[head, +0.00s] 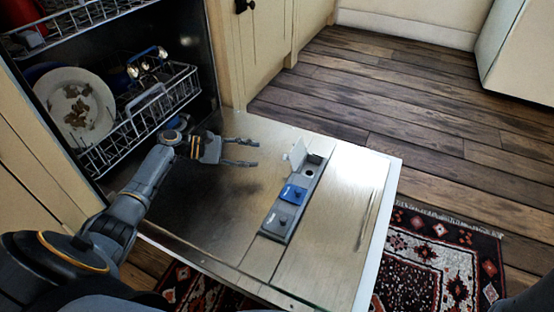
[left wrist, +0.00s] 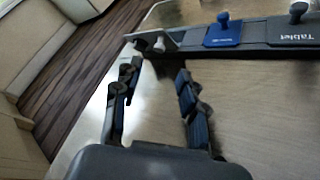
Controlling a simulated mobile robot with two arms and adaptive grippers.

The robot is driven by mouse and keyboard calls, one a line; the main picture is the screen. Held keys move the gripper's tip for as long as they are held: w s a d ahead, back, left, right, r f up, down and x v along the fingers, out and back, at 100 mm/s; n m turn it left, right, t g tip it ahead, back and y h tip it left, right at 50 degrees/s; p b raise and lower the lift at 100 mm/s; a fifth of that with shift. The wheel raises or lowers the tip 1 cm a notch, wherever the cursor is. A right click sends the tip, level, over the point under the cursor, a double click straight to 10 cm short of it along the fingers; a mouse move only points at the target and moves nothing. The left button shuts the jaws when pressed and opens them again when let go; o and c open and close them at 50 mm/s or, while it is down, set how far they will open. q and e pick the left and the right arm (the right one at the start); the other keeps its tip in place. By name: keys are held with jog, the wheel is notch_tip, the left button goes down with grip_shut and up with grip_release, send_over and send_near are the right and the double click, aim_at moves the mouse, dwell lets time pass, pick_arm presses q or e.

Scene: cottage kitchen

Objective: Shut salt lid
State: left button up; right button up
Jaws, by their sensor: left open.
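On the lowered dishwasher door (head: 335,225) is a grey dispenser strip (head: 312,185). At its far end a light grey lid (head: 297,153) stands raised beside an uncovered compartment with a round hole (head: 309,172); I take it as the salt lid, its label unseen. In the left wrist view the raised lid (left wrist: 150,41) shows edge-on, with a pale knob, just beyond the fingertips. My left gripper (head: 257,153) is open and empty above the door, left of the raised lid; its two fingers (left wrist: 155,72) also show in the wrist view. My right gripper is out of view.
A blue lid (head: 293,193) and a grey lid (head: 283,217) marked "Tablet" lie flat on the strip. The lower rack (head: 150,122) holds a dirty plate (head: 75,105). A patterned rug (head: 430,265) and open wooden floor (head: 400,95) lie beyond the door.

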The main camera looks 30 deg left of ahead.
pick_arm(q)
jog(key=b, duration=0.4)
send_near(294, 153)
jog(key=w+d+f, duration=0.2)
jog(key=d+f, duration=0.1)
jog(key=shift+f, duration=0.2)
jog(key=shift+w+d, duration=0.3)
jog(key=shift+d, duration=0.1)
grip_shut()
